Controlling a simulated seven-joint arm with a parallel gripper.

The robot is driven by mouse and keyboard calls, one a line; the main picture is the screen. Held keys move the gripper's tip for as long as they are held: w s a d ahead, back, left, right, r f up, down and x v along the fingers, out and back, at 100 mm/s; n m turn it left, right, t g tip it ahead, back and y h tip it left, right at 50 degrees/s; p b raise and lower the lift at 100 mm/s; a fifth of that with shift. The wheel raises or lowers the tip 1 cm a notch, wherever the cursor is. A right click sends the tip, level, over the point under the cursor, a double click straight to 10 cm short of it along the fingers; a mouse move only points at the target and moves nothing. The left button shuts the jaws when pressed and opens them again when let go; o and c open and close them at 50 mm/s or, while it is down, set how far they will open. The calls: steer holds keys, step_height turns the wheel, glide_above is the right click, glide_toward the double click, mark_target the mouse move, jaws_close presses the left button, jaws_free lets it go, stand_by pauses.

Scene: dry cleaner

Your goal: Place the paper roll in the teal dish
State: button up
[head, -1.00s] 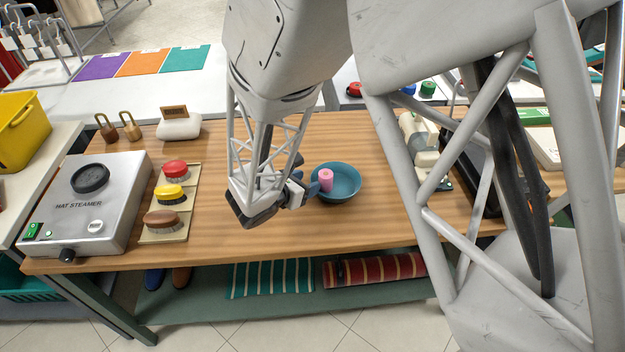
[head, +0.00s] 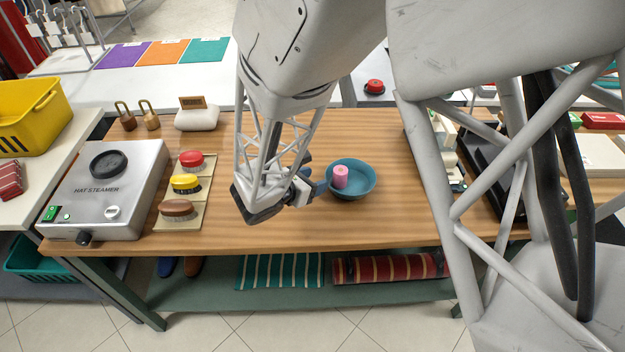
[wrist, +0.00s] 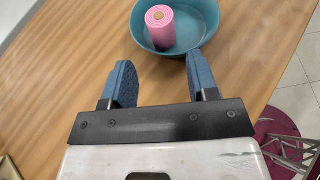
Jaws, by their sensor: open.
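The pink paper roll (head: 341,177) stands upright inside the teal dish (head: 366,189) on the wooden table. In the wrist view the paper roll (wrist: 161,28) stands at the left side of the teal dish (wrist: 206,22), with its round end up. My gripper (head: 316,184) is just left of the dish in the head view. In the wrist view my gripper (wrist: 160,82) has its two blue fingers wide apart with nothing between them. The roll and the dish lie beyond the fingertips, and the roll is clear of both fingers.
A hat steamer (head: 110,190) and a mat with several brushes (head: 178,209) are on the table's left. The wood in front of the dish is clear.

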steer(key=s+d+r+m+g+y, duration=0.2)
steer(key=s+d+r+m+g, duration=0.6)
steer(key=d+r+m, duration=0.45)
steer(key=s+d+r+m+t+y, duration=0.1)
steer(key=s+r+m+y, duration=0.3)
steer(key=s+m, duration=0.3)
steer(key=s+d+r+m+y, duration=0.2)
steer(key=s+r+m+y, duration=0.2)
steer(key=s+r+m, duration=0.3)
steer(key=shift+s+t, duration=0.4)
steer(key=shift+s, duration=0.3)
steer(key=shift+d, duration=0.1)
